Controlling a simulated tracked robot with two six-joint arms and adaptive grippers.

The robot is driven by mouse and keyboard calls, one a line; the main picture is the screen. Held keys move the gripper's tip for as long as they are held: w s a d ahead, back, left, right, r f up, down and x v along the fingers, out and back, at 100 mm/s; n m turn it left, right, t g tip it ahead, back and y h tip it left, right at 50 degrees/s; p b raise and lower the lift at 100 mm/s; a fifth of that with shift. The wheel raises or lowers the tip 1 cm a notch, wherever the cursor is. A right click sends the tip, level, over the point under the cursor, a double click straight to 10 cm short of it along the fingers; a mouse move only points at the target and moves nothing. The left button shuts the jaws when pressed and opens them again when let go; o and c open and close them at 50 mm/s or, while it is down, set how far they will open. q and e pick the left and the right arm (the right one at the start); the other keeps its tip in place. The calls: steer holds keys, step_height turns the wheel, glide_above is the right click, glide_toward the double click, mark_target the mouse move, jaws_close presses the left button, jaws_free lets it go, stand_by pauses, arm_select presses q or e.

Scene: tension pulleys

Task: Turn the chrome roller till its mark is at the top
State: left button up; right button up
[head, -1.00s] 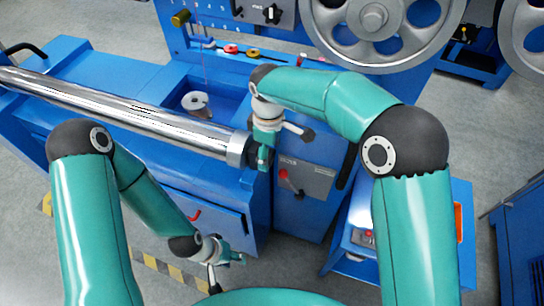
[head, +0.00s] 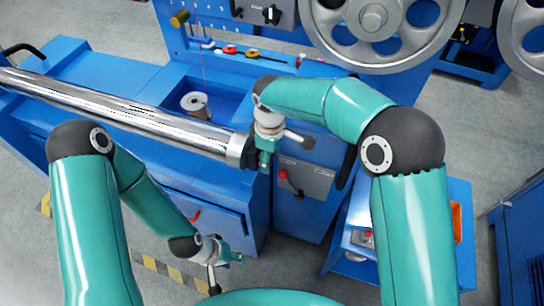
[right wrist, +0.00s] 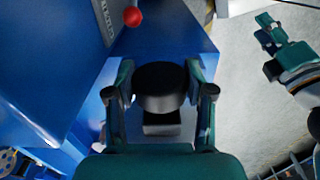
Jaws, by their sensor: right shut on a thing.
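The long chrome roller (head: 120,112) runs from the far left down to the right across the blue machine in the head view. I cannot make out its mark. A black round end piece (right wrist: 160,86) is at its right end, mostly hidden in the head view by my right gripper (head: 264,160). In the right wrist view my right gripper (right wrist: 160,95) has one finger on each side of this black piece and is shut on it. My left gripper (head: 225,268) hangs low in front of the machine, its fingers apart and empty, away from the roller.
A panel with a red knob (head: 283,174) is just right of the roller end. A grey spool (head: 196,103) sits in the recess behind the roller. Large grey pulleys (head: 373,20) stand at the back. Floor shows at the left and right.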

steer(key=shift+s+f, duration=0.1)
steer(key=shift+a+f+b, duration=0.1)
steer(key=shift+b, duration=0.6)
steer(key=t+b, duration=0.2)
steer(key=b, duration=0.2)
steer(key=t+h+b, duration=0.1)
steer(key=t+b, duration=0.1)
steer(key=b, duration=0.2)
steer(key=t+b, duration=0.1)
steer(key=b, duration=0.4)
steer(key=shift+s+a+f+t+h, duration=0.2)
steer(key=shift+a+f+t+h, duration=0.1)
steer(key=shift+t, duration=0.1)
steer(key=shift+r+t+b, duration=0.2)
steer(key=shift+t+b, duration=0.2)
steer(key=shift+b, duration=0.4)
steer(key=shift+r, duration=0.1)
steer(key=o, duration=1.1)
steer(key=shift+o, duration=0.4)
steer(key=shift+d+r, duration=0.1)
